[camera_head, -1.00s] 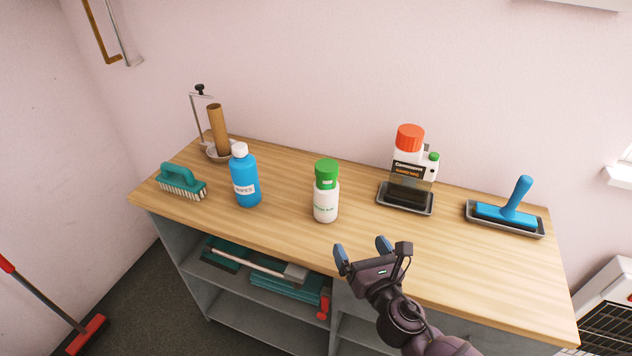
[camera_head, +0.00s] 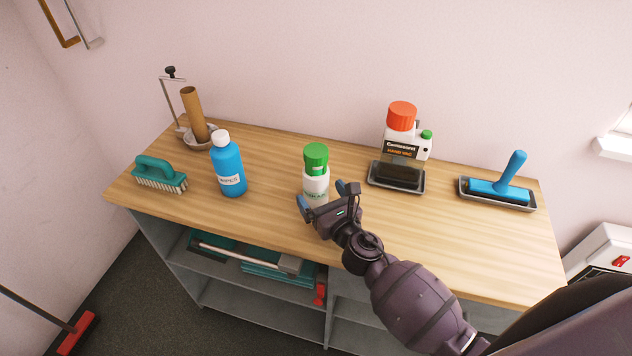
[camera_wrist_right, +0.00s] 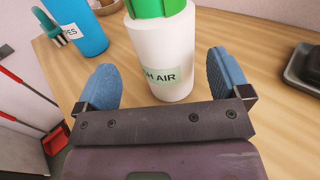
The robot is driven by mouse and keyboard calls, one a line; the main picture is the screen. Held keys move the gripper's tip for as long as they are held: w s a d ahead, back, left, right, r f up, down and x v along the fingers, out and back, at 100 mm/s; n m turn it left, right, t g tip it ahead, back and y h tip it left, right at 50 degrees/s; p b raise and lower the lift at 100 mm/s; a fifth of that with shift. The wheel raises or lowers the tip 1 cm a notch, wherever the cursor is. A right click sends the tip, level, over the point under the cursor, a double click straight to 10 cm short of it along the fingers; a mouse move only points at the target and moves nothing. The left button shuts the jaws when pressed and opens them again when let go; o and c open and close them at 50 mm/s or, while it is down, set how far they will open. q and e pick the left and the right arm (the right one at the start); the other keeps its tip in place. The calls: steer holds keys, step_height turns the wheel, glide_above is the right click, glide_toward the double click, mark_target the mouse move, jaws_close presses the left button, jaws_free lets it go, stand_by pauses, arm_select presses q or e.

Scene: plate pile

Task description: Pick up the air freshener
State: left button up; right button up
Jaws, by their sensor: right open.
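The air freshener (camera_head: 316,177) is a white bottle with a green cap and a label reading partly "AIR". It stands upright on the wooden top of the cabinet (camera_head: 433,250). My right gripper (camera_head: 324,198) is open right in front of it, its two blue fingers pointing at the bottle. In the right wrist view the white body of the air freshener (camera_wrist_right: 163,55) stands just ahead of and partly between the fingers of the gripper (camera_wrist_right: 166,85), with a gap on each side. My left gripper is not in view.
A blue wipes bottle (camera_head: 228,168) and a teal brush (camera_head: 160,174) stand to the left. A paper-roll holder (camera_head: 194,118) is behind them. The front right top is clear.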

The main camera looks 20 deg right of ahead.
mark_target(322, 190)
steer(key=w, duration=0.3)
steer(key=shift+w+r, duration=0.25)
steer(key=shift+w, duration=0.15)
steer(key=shift+w+a, duration=0.1)
steer(key=shift+w, duration=0.35)
steer(key=shift+c, duration=0.4)
steer(key=c, duration=1)
steer(key=shift+c, duration=0.2)
